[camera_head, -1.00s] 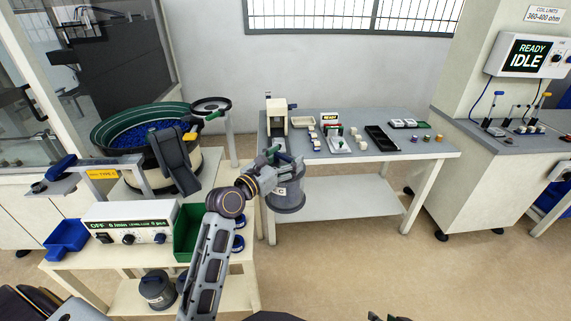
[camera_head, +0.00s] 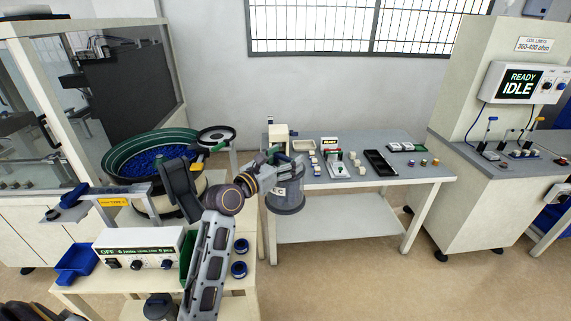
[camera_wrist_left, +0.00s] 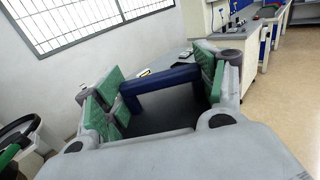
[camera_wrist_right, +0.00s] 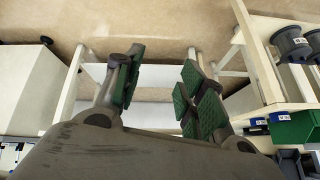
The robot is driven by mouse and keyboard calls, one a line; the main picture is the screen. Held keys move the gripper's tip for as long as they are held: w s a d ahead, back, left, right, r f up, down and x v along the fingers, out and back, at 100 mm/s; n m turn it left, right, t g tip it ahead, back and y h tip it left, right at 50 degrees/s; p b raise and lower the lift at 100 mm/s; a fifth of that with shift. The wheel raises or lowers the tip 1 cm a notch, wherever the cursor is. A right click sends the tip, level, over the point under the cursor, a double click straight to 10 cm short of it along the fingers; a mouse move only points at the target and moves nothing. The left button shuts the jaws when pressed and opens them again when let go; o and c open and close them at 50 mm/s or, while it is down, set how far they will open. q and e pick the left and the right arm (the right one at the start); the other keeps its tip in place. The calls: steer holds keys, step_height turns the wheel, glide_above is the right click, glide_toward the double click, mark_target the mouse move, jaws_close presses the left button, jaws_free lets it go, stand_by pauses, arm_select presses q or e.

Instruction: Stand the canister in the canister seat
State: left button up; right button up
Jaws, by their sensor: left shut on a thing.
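My left gripper (camera_head: 268,166) is shut on the blue handle (camera_wrist_left: 160,84) of the grey canister (camera_head: 287,194). The canister hangs upright in the air in front of the grey table's left end, its label partly hidden by the gripper. In the left wrist view the handle lies between the green finger pads, above the dark canister top (camera_wrist_left: 155,118). A round dark-rimmed holder (camera_head: 217,131) on a post beside the bowl feeder may be the canister seat; it looks empty. My right gripper (camera_wrist_right: 160,82) is open and empty in the right wrist view, outside the head view.
The bowl feeder (camera_head: 120,161) with blue parts stands left, behind my left arm. Its control box (camera_head: 138,247) is in front. The grey table (camera_head: 415,170) holds small parts, trays and a fixture. A test station (camera_head: 520,170) stands right. Floor between is clear.

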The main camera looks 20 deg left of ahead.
arm_select(q)
steer(key=w+a+r+p, duration=0.3)
steer(key=r+p, duration=0.5)
steer(key=r, duration=0.2)
steer(key=w+a+r+p, duration=0.3)
steer(key=r+p, duration=0.6)
steer(key=r, duration=0.2)
steer(key=w+a+f+p, duration=0.2)
steer(key=a+f, duration=0.2)
steer(key=f, duration=0.1)
steer(key=shift+w+a+f+h, duration=0.2)
steer(key=shift+w+f+h, duration=0.1)
steer(key=shift+w, duration=0.1)
arm_select(e)
steer(key=s+d+f+g+h, duration=0.1)
steer(key=s+d+f, duration=0.3)
steer(key=s+f, duration=0.4)
steer(key=s+d+f+g+h, duration=0.1)
steer(key=s+d+f, duration=0.3)
steer(key=s+f, duration=0.5)
steer(key=s+d+f+g+h, duration=0.1)
steer(key=s+d+f+g, duration=0.2)
steer(key=s+f, duration=0.5)
steer(key=shift+s+d+f, duration=0.25)
steer(key=shift+s+d, duration=0.3)
steer(key=shift+s, duration=3.4)
